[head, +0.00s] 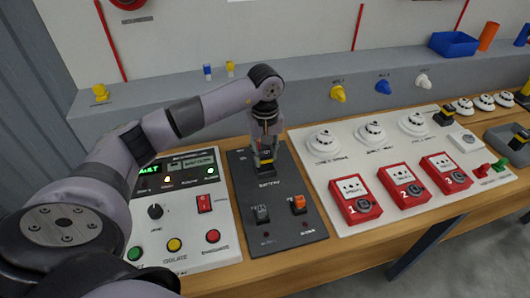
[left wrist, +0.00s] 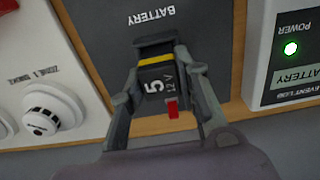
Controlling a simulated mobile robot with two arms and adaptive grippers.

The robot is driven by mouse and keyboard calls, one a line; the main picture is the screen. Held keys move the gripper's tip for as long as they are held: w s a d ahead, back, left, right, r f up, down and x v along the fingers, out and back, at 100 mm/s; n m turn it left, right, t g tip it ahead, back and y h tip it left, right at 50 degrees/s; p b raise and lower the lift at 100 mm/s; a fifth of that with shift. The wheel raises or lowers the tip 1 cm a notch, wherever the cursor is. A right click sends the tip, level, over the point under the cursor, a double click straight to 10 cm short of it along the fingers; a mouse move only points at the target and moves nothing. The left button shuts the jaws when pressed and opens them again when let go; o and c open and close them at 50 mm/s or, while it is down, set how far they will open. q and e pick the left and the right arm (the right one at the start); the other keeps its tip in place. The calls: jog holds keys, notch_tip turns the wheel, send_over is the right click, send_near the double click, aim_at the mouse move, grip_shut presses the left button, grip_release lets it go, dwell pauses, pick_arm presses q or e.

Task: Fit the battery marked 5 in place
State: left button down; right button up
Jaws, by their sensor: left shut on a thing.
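The battery marked 5 (left wrist: 160,85) is dark, with a yellow band, a red tab and "12 V" on it. My left gripper (left wrist: 163,108) is shut on it, one finger on each side. In the head view my left gripper (head: 265,160) points down over the back of the dark panel labelled BATTERY (head: 240,165), with the battery (head: 266,156) between its fingers. The battery is at the dark holder (left wrist: 155,42) beside the BATTERY label. The fingers partly hide the join, so I cannot tell how deep it sits. My right gripper is not in view.
Left of the panel is a white control box with a lit green POWER light (left wrist: 291,48). Right is a white board (head: 310,150) with detectors and red call points (head: 355,198). Other dark blocks with yellow (head: 445,115) stand far right. A grey ledge (head: 190,95) runs behind.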

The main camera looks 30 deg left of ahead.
pick_arm(q)
jog(key=shift+f+b, duration=0.4)
jog(key=shift+f, duration=0.05)
jog(key=c, duration=1.1)
grip_release()
jog(key=shift+o, duration=1.4)
jog(key=shift+r, duration=0.2)
jog(key=shift+r+p, duration=1.9)
jog(key=shift+r, duration=1.45)
